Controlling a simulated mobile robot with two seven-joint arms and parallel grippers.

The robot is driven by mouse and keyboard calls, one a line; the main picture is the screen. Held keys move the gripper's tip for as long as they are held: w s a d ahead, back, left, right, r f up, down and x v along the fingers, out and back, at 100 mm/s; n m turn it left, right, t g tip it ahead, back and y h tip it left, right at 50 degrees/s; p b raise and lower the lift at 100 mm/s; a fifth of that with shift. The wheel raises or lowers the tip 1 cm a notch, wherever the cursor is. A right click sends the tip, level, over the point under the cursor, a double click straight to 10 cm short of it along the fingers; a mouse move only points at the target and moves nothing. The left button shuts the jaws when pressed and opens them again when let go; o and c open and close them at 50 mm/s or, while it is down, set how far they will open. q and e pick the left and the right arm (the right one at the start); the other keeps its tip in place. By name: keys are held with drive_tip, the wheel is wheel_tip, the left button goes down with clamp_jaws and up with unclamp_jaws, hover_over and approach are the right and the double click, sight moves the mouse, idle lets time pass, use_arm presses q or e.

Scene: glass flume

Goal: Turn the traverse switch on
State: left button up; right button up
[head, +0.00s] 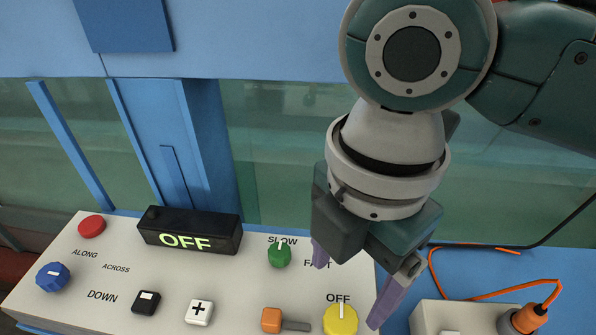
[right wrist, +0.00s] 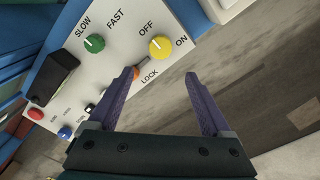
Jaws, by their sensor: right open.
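A yellow knob (head: 341,319) sits at the front right of the white control panel (head: 230,280). In the right wrist view the knob (right wrist: 162,48) stands between the words OFF and ON, and its pale mark points toward OFF. A black display box (head: 190,231) at the panel's back reads OFF in green. My right gripper (head: 349,286) is open and empty, its purple fingers spread above the panel's right end. In the right wrist view the knob lies beyond the fingertips (right wrist: 160,77), between them and apart from them. My left gripper is out of view.
An orange lever (head: 272,320), marked LOCK in the wrist view, lies just left of the yellow knob. A green SLOW/FAST knob (head: 279,256), blue knob (head: 53,277) and red button (head: 92,226) are on the panel. A grey box (head: 460,318) with an orange cable stands right.

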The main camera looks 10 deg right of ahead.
sight(340, 320)
drive_tip(key=f, duration=0.9)
drive_tip(key=shift+w+d+f+b, duration=0.15)
drive_tip(key=shift+d+f+b, duration=0.1)
drive_tip(key=shift+f+b, duration=0.15)
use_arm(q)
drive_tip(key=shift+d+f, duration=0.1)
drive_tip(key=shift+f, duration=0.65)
use_arm(e)
drive_tip(key=shift+f, duration=0.3)
drive_tip(key=shift+c, duration=0.3)
clamp_jaws()
